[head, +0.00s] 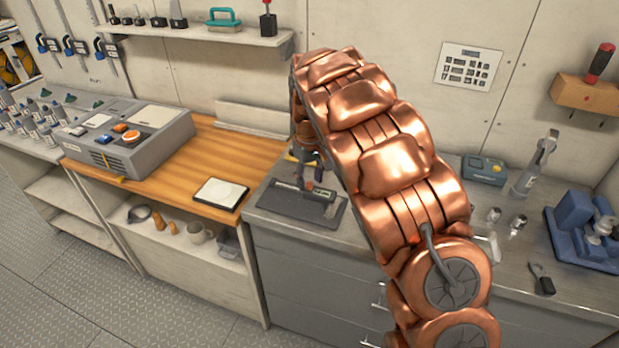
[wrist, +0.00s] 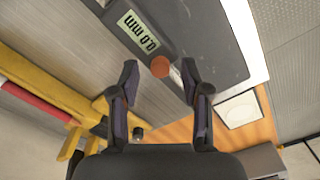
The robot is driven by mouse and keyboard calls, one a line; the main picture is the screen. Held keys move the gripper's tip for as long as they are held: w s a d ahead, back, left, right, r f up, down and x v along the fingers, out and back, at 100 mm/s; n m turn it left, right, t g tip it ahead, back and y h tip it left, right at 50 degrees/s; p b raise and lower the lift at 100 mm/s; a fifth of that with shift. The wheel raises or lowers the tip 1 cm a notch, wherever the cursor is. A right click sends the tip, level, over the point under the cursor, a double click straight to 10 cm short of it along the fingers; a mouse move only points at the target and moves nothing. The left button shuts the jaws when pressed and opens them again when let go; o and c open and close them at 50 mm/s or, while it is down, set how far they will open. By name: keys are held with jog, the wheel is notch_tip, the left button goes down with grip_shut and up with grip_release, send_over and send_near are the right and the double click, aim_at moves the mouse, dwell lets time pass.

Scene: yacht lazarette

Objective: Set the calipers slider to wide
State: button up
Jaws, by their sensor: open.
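The calipers (head: 322,194) lie on a dark flat tray (head: 278,200) on the grey worktop, mostly hidden by my arm and gripper in the head view. In the wrist view their display (wrist: 138,31) reads 0.0 mm. An orange-brown round knob (wrist: 160,67) sits beside the display, between my fingertips. My gripper (wrist: 160,78) is open, with one finger on each side of the knob. I cannot tell whether either finger touches it. In the head view my gripper (head: 308,172) is small and points down over the tray.
A pale square pad (head: 220,194) lies on the wooden top left of the tray. A grey console (head: 130,140) stands farther left. Yellow bars (wrist: 50,95) and a red rod (wrist: 35,102) show at left in the wrist view. A blue holder (head: 580,235) stands far right.

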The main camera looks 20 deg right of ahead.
jog(key=shift+f, duration=0.55)
grip_shut()
dwell(0.4)
